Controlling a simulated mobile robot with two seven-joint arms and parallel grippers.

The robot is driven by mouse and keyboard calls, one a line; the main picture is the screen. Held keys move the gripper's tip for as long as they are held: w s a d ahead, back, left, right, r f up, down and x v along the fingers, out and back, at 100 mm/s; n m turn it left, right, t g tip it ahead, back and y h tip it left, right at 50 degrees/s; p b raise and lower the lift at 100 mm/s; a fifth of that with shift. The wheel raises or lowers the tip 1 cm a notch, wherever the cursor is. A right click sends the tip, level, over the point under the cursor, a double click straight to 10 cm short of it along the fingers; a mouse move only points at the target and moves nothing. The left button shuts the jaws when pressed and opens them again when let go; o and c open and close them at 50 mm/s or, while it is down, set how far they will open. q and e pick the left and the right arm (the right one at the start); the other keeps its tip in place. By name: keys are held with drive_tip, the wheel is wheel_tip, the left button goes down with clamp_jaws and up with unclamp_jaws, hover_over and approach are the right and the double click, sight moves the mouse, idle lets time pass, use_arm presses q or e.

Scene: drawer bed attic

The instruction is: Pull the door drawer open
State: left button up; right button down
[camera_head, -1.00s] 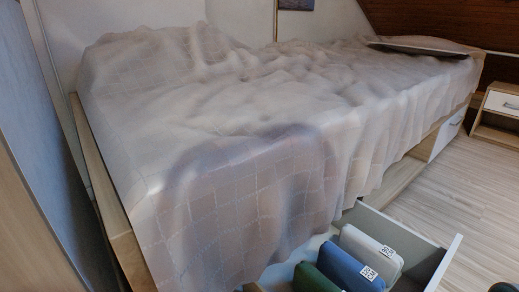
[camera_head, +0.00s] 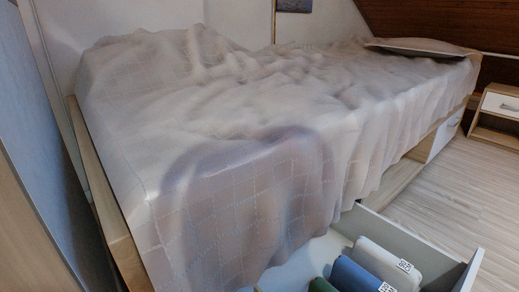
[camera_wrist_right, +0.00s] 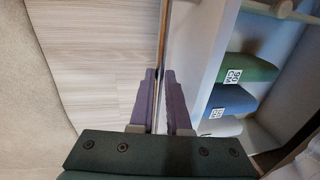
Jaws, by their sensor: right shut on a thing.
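The bed's drawer (camera_head: 415,238) is pulled partway out from under the bed, and its front panel (camera_head: 469,272) stands clear of the frame at the lower right of the head view. Inside lie a white folded item (camera_head: 385,258), a blue one (camera_head: 352,275) and a green one, partly cut off by the frame. In the right wrist view, my right gripper (camera_wrist_right: 163,100) is shut on the drawer front's upper edge (camera_wrist_right: 163,40), one finger on each side. The left gripper is not in view.
A draped blanket (camera_head: 240,120) covers the bed and hangs over the drawer's near side. A wooden nightstand (camera_head: 495,115) stands at the far right. The light wood floor (camera_head: 450,195) beside the bed is clear.

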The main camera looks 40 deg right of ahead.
drive_tip(key=c, duration=0.9)
unclamp_jaws()
drive_tip(key=shift+s, duration=0.25)
drive_tip(key=shift+w, duration=0.1)
drive_tip(key=r+p, duration=0.3)
drive_tip(key=s+r+p, duration=0.1)
drive_tip(key=r+p, duration=0.2)
drive_tip(key=s+r+p, duration=0.1)
drive_tip(key=r+p, duration=0.2)
drive_tip(key=shift+d+r, duration=0.1)
drive_tip(key=shift+r, duration=0.25)
